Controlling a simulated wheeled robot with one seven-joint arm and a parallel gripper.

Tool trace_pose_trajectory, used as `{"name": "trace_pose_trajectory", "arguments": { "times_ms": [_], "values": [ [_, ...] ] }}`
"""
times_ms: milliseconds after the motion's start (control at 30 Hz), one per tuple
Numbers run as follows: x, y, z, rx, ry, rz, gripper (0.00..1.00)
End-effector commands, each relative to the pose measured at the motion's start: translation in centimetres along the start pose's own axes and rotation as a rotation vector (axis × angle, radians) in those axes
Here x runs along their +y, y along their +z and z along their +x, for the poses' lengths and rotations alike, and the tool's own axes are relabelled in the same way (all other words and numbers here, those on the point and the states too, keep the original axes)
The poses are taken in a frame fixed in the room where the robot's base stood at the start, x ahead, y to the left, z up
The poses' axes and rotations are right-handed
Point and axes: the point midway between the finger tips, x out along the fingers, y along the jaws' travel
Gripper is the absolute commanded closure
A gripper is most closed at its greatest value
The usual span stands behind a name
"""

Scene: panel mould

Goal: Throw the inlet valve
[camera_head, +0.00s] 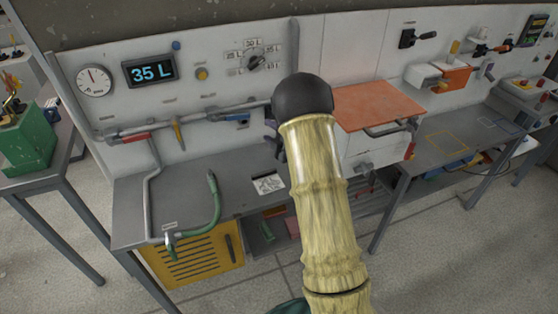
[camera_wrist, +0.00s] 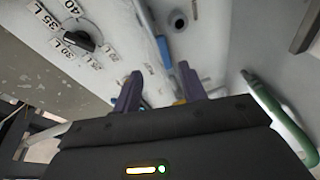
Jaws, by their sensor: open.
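A pipe on the white panel carries a red lever (camera_head: 135,137), a yellow lever (camera_head: 177,131) pointing up and down, and a blue lever (camera_head: 237,118) lying along the pipe. The labels are too small to read, so I cannot tell which is the inlet valve. In the wrist view a blue lever (camera_wrist: 163,51) shows just beyond and between my fingertips, apart from them. My gripper (camera_wrist: 160,86) is open and empty, facing the panel. In the head view my arm hides most of it.
A selector knob (camera_head: 256,62) with litre marks, a gauge (camera_head: 95,81) and a "35 L" display (camera_head: 151,71) sit above the pipe. A green hose (camera_head: 213,205) stands on the grey bench (camera_head: 130,203). An orange-topped box (camera_head: 377,105) is right of my arm.

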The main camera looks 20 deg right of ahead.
Motion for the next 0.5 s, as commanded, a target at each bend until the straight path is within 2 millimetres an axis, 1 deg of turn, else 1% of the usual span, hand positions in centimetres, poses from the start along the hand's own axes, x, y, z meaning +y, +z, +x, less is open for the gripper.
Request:
{"name": "trace_pose_trajectory", "arguments": {
  "times_ms": [67,267,500],
  "values": [
    [0.3,0.0,-0.3,-0.041,-0.024,0.05,0.58],
    [0.5,0.0,-1.3,-0.146,-0.089,0.186,0.58],
    [0.4,-0.6,-3.1,-0.269,-0.165,0.357,0.58]
  ]
}}
